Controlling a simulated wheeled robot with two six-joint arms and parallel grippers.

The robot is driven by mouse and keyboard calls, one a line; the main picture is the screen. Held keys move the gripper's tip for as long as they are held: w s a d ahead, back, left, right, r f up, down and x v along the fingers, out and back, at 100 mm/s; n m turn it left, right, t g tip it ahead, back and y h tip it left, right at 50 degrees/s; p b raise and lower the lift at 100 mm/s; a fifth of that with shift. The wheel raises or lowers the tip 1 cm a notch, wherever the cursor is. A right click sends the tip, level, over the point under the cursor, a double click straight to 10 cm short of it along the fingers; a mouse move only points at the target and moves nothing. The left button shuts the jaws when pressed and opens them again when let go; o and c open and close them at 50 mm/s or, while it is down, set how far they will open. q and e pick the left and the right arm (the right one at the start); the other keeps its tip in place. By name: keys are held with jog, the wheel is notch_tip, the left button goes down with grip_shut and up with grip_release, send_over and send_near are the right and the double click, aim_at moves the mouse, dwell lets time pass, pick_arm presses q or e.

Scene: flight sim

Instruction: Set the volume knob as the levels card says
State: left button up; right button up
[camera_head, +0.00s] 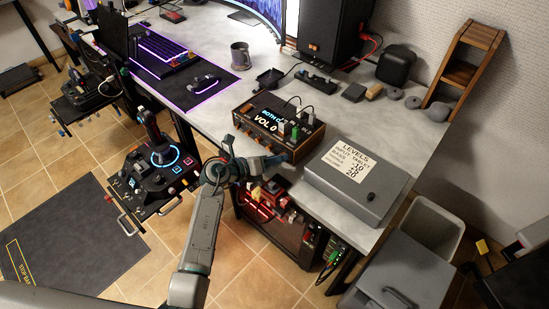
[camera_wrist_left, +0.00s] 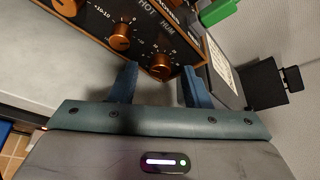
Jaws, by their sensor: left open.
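The audio unit (camera_head: 247,118) has a wooden case and a screen reading "VOL 0" (camera_head: 265,116). In the left wrist view its front shows several orange-brown knobs, including an end knob (camera_wrist_left: 160,66) and a neighbouring knob (camera_wrist_left: 120,43). Knob labels are too unclear to tell which is volume. My left gripper (camera_wrist_left: 160,82) is open, its blue fingers on either side of the end knob; contact cannot be told. In the head view this gripper (camera_head: 268,160) is at the unit's front. The levels card (camera_head: 352,163) lists -10, 10 and 20; its row names are partly blurred.
The card lies on a grey case (camera_head: 352,194) right of the unit. Plugs and cables stand on the unit's top. A mug (camera_head: 240,56), keyboard (camera_head: 158,54) and mouse (camera_head: 203,82) are behind. A joystick panel (camera_head: 155,165) is left of my arm.

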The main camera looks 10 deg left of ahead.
pick_arm(q)
grip_shut()
pick_arm(e)
jog(key=shift+w+d+r, duration=0.2)
jog(key=shift+w+d, duration=0.2)
jog(key=shift+d, duration=0.15)
pick_arm(q)
jog(key=shift+d+m, duration=0.1)
jog(key=shift+m, duration=0.2)
pick_arm(e)
jog(key=shift+r, duration=0.15)
pick_arm(q)
jog(key=shift+r+m+y+p, duration=0.15)
jog(key=shift+m+y+p, duration=0.25)
jog(key=shift+p, duration=0.2)
jog(key=shift+s+d+m+t+y+p, duration=0.1)
jog(key=shift+m+t+y+p, duration=0.2)
jog(key=shift+m+y+p, duration=0.35)
jog(key=shift+m, duration=0.75)
jog(key=shift+d+m+t+y+p, duration=0.1)
jog(key=shift+m+t+y+p, duration=0.2)
jog(key=shift+y+p, duration=0.05)
pick_arm(e)
jog(key=shift+s+a+r, duration=0.1)
jog(key=shift+s+r, duration=0.25)
jog(key=shift+r, duration=0.25)
jog(key=shift+s+a+r, duration=0.1)
jog(key=shift+s+r, duration=0.25)
jog(key=shift+r, duration=0.2)
jog(key=shift+d, duration=0.2)
